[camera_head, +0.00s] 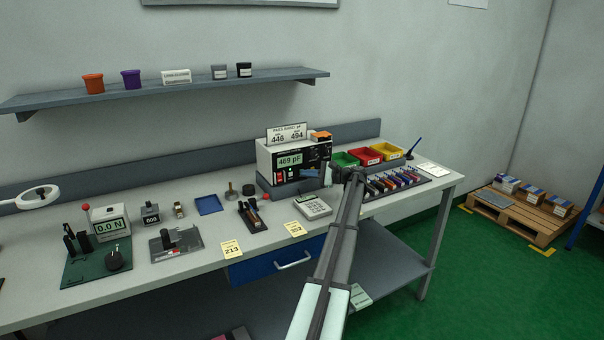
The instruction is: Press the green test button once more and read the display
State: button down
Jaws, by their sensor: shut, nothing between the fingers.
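The test meter (264,160) is a pale box with a dark front panel, standing at the back of the bench. Its green lit display (290,159) reads 469 pF. A sign (287,134) on top reads a pass band of 446 to 494 pF. I cannot make out the green test button; the gripper covers part of the panel there. Whether the fingertips touch the panel cannot be told.
Green (343,160), red (365,157) and yellow (387,152) bins and a rack of coloured parts (395,183) stand right of the gripper. A calculator (313,207) lies in front of the meter. Left are a blue tray (209,205) and a force gauge (109,223).

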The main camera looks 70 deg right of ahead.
jog(key=shift+s+a, duration=0.55)
dwell(0.4)
jog(key=shift+s+a, duration=1.75)
jog(key=shift+a, duration=0.05)
